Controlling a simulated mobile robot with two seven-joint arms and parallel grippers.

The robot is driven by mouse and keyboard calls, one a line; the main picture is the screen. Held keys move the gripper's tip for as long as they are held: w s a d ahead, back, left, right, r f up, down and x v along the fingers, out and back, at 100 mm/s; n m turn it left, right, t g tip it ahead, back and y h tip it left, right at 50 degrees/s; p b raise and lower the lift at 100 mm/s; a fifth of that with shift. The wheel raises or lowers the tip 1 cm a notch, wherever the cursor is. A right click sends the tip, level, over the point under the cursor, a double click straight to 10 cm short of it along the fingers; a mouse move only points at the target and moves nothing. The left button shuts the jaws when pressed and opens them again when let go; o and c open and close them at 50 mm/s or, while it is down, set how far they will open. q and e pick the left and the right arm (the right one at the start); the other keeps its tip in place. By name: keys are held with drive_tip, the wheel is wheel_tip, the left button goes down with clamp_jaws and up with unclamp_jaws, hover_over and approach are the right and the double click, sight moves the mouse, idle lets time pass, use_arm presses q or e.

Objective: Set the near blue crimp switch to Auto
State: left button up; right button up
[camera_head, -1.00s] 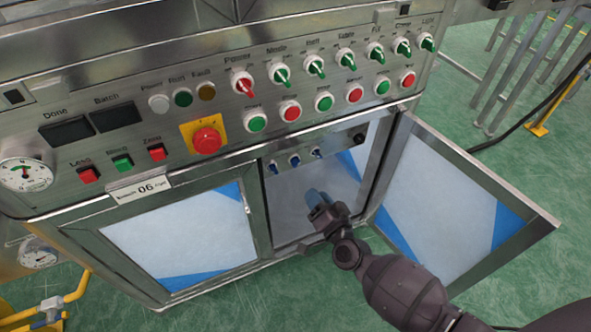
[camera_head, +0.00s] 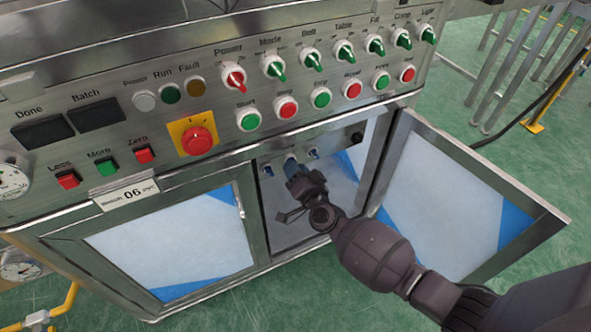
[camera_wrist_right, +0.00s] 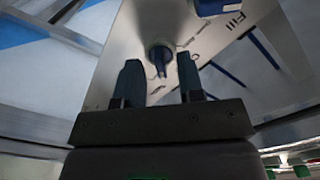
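Inside the open cabinet bay, a row of small blue switches sits on a metal strip: a left one (camera_head: 267,170), a middle one mostly covered by my gripper, and a right one (camera_head: 313,154). My right gripper (camera_head: 296,176) reaches into the bay at the middle switch. In the right wrist view its two dark fingers are apart, and a dark blue knob (camera_wrist_right: 161,56) stands between and just beyond the fingertips. I cannot tell whether they touch it. Part of another blue switch (camera_wrist_right: 212,6) shows at the top edge. My left gripper is out of view.
The right cabinet door (camera_head: 455,200) stands open beside my right arm; the left door (camera_head: 170,245) is shut. Above the bay are green and red push buttons, a row of rotary switches and a red emergency stop (camera_head: 198,140). A black knob (camera_head: 357,137) sits right of the blue switches.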

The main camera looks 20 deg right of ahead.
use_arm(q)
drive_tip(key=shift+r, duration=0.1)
use_arm(e)
drive_tip(key=shift+w, duration=0.1)
clamp_jaws()
